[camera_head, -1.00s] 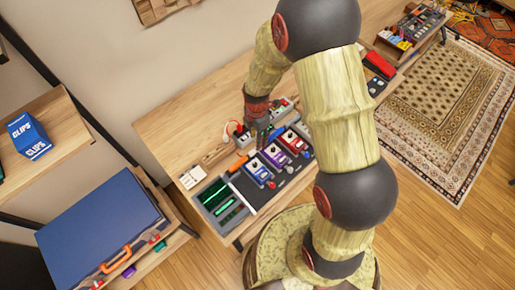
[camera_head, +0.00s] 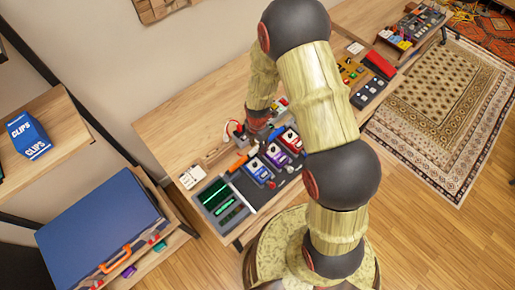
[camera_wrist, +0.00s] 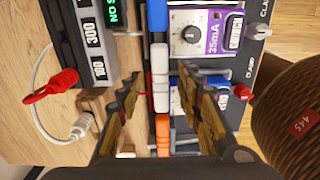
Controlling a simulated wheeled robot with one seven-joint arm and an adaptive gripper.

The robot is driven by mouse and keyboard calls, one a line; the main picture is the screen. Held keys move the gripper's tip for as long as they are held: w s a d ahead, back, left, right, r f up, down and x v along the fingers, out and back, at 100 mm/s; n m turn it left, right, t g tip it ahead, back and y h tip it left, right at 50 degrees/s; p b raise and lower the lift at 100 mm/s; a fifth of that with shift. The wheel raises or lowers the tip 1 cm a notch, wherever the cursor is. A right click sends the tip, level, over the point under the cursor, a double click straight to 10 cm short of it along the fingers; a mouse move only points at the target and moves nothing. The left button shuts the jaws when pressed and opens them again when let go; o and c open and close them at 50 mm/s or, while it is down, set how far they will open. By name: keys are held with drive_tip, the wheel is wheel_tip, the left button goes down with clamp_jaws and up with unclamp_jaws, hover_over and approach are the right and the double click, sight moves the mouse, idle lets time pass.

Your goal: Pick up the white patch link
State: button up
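The white patch link (camera_wrist: 160,62) lies in a row between a blue link (camera_wrist: 157,15) and an orange link (camera_wrist: 162,130) in the wrist view. My gripper (camera_wrist: 160,80) is open, with one finger on each side of the white link in the picture. I cannot tell whether the fingers touch it or how far above it they are. In the head view my gripper (camera_head: 258,125) is low over the back of the pedal area, and I cannot make out the white link there.
A purple pedal (camera_wrist: 205,35) stands right of the link row. A box with number labels (camera_wrist: 95,45) and a cable with a red plug (camera_wrist: 52,87) are on the left. In the head view, a green-lit screen unit (camera_head: 220,200) is at the bench's front left.

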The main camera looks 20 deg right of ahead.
drive_tip(key=shift+f, duration=0.25)
idle(0.5)
drive_tip(key=shift+c, duration=1.2)
clamp_jaws()
